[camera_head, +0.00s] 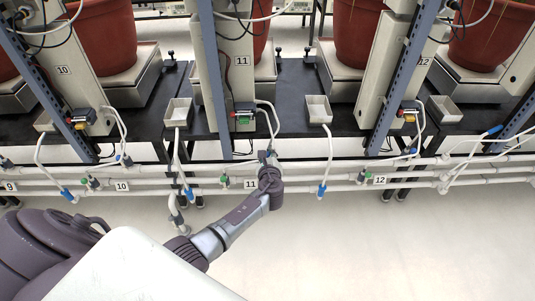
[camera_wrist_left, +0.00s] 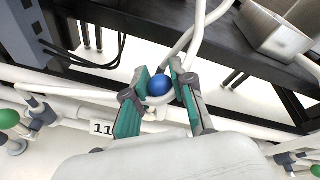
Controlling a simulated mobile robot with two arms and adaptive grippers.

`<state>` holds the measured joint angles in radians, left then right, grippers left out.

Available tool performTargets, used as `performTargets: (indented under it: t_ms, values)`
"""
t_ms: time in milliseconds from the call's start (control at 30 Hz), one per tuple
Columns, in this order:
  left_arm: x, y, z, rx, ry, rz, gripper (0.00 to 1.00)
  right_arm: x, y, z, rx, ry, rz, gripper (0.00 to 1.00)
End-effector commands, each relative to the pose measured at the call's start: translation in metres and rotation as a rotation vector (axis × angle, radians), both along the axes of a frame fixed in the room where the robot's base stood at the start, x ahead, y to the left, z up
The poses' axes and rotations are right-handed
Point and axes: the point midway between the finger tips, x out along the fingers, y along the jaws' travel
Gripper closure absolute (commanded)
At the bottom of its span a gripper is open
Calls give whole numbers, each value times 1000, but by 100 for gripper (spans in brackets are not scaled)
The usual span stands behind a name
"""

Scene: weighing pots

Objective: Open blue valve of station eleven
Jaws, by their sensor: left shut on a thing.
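The blue valve (camera_wrist_left: 159,85) of station eleven shows in the left wrist view as a round blue knob on the white pipe. My left gripper (camera_wrist_left: 160,88) is shut on it, with one green-padded finger on each side. In the head view my left gripper (camera_head: 267,157) is at the upper pipe, just above and right of the white label 11 (camera_head: 250,184). There the gripper and wrist hide the knob. The label 11 also shows in the left wrist view (camera_wrist_left: 102,128), left of the fingers. My right gripper is in neither view.
A green valve (camera_head: 224,181) sits left of the label. A blue hose fitting (camera_head: 322,190) hangs to the right. A grey metal tray (camera_head: 318,110) stands on the black table edge above. Upright posts and white hoses are close by. The floor in front is clear.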

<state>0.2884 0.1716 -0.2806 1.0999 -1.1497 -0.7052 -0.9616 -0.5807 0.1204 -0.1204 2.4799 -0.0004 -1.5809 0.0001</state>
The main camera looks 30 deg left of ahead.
Motion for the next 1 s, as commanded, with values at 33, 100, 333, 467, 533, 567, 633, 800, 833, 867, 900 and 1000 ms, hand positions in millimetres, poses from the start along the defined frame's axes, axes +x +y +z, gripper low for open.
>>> performTargets:
  t_ms: [33,100,333,467,533,567,633,800,833,867,900,1000]
  values:
    - [1,-7,-2,-9,1,-13,100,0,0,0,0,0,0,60]
    - [0,-7,-3,-10,1,-12,68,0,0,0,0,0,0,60]
    - [0,-4,-2,-6,2,-7,50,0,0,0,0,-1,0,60]
    - [0,-3,-2,-5,2,-6,50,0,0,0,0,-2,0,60]
    - [-1,-3,-1,-5,1,-5,50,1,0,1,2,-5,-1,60]
    - [-2,-4,-1,-5,2,-4,50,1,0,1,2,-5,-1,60]
    - [-6,-6,0,-4,1,-5,50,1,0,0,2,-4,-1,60]
    - [-27,-19,6,-7,2,-6,50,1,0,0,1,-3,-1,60]
    - [-32,-23,8,-7,1,-7,50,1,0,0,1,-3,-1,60]
    - [-37,-26,10,-7,2,-7,50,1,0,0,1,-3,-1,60]
    - [-44,-30,12,-7,2,-7,50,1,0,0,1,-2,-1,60]
    - [-62,-42,19,-7,1,-8,50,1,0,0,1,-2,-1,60]
